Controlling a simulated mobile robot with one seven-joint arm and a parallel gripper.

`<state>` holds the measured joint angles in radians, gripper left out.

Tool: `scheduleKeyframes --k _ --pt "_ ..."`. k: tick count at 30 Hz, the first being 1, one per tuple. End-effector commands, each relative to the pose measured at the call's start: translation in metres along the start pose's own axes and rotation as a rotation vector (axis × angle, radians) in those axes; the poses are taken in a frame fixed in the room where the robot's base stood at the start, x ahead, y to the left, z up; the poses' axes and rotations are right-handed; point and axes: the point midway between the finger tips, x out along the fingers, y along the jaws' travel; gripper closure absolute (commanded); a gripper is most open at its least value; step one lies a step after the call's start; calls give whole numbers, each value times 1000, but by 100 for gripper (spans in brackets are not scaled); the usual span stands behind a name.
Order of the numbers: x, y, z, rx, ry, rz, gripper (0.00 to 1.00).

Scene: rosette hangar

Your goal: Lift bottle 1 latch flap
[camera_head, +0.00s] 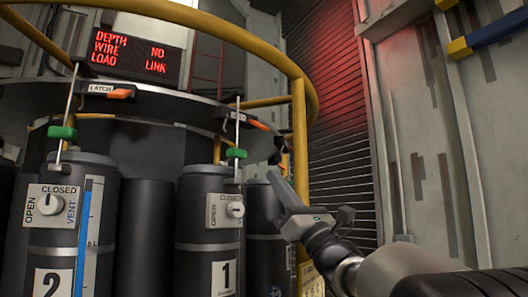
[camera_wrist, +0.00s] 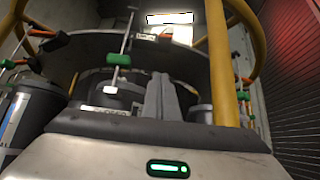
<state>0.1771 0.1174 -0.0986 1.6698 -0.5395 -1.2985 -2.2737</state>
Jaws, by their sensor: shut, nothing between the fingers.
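Bottle 1 (camera_head: 196,262) is a dark cylinder with a white "1" label and a vent knob (camera_head: 235,210). Above it, a thin rod with a green clamp (camera_head: 236,153) rises to the rim. The latch flap (camera_head: 237,116) is a small pale plate on the rim, with an orange tab (camera_head: 258,125) at its right. My gripper (camera_head: 273,176) is shut and empty, to the right of bottle 1 and below the orange tab, apart from the flap. In the wrist view its fingers (camera_wrist: 162,97) are together, right of a green clamp (camera_wrist: 118,59).
Bottle 2 (camera_head: 95,250) stands at left, under another latch plate (camera_head: 100,88) with an orange tab. A yellow guard post (camera_head: 300,130) stands close to my gripper, joining a curved yellow rail (camera_head: 240,38). A red-lettered display (camera_head: 130,50) hangs behind. A ribbed wall is at right.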

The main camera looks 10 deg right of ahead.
Motion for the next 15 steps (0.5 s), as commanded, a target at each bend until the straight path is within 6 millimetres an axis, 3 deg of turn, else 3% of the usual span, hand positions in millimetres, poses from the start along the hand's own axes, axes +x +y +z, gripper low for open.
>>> scheduleKeyframes --k 5,15 --pt "23 0 2 2 0 1 100" --pt "96 0 3 4 0 0 100"
